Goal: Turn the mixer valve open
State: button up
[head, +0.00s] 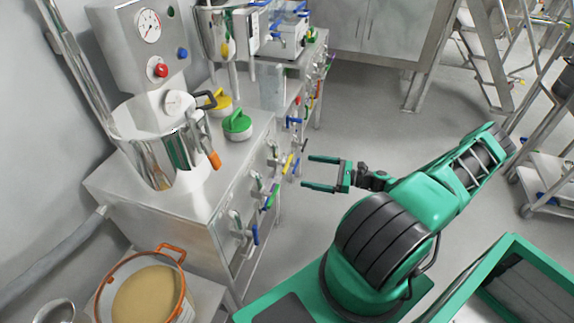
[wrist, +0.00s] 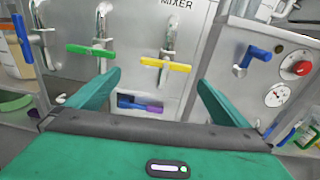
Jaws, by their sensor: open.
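In the wrist view, the word MIXER is printed on a steel panel (wrist: 190,45). Just below it is a valve with a yellow lever handle (wrist: 165,64), lying nearly level across its metal stem. The yellow handle also shows on the cabinet's side in the head view (head: 288,164). My gripper (head: 308,172) is open and empty, level and facing the panel, with a gap to the yellow handle. In the wrist view its green fingers (wrist: 160,77) stand to either side of that handle, with nothing between them.
In the wrist view, a green-handled valve (wrist: 90,50) is left of the yellow one, and a blue handle (wrist: 255,55) and red button (wrist: 302,68) are at right. A steel cabinet (head: 205,205) carries a vessel (head: 160,145). Open floor (head: 375,115) lies beyond my arm.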

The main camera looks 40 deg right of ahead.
aim_at(288, 162)
jog(key=shift+m+t, duration=0.4)
jog(key=shift+t, duration=0.1)
jog(key=x, duration=1)
jog(key=shift+w+d+f, duration=0.15)
jog(key=shift+w+d, duration=0.05)
jog(key=shift+w, duration=0.3)
jog(key=shift+c, duration=0.6)
jog(key=c, duration=0.8)
jog(key=shift+d, duration=0.1)
